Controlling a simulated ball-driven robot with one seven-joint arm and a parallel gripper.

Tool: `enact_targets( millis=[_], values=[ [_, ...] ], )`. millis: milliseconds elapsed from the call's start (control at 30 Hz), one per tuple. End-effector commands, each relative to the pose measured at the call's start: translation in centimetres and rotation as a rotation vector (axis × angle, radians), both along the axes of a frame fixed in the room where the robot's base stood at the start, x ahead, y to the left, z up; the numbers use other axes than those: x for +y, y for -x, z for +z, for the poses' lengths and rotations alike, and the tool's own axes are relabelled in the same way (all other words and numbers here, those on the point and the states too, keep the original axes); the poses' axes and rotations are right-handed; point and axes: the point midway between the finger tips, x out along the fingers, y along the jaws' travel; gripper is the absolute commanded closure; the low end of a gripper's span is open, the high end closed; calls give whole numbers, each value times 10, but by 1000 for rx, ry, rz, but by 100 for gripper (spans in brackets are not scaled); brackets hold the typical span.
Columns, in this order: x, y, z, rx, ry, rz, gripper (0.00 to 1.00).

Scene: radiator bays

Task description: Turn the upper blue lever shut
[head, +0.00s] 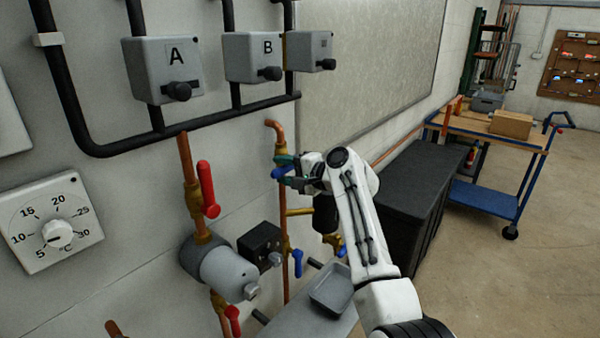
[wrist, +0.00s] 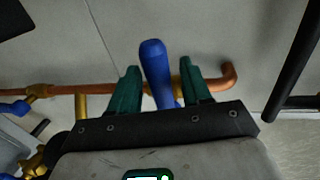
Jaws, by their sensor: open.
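The upper blue lever (head: 278,173) sits on a vertical copper pipe (head: 285,215) on the wall. In the wrist view the blue handle (wrist: 154,62) stands between my two green fingers and crosses in front of the copper pipe (wrist: 62,91). My gripper (head: 283,170) is open around the handle, with a finger on each side; it also shows in the wrist view (wrist: 160,88). Gaps show between the handle and both fingers in the wrist view. The lever's valve body is mostly hidden by my gripper.
A lower blue lever (head: 297,263) hangs on the same pipe. A red lever (head: 207,189), a grey cylinder (head: 222,268) and a black box (head: 260,245) are to the left. Grey boxes A (head: 163,70) and B (head: 252,57) are above. A dark chest (head: 415,190) stands right; a grey tray (head: 331,288) lies below.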

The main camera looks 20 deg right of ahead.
Motion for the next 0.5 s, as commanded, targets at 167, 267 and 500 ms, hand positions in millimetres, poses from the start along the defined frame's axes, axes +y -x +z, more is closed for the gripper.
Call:
enact_targets(
  millis=[167,267,500],
  values=[
    [-13,16,3,-3,0,-4,52],
    [-22,28,5,-3,0,-4,52],
    [-44,59,13,-1,0,-4,52]
  ],
)
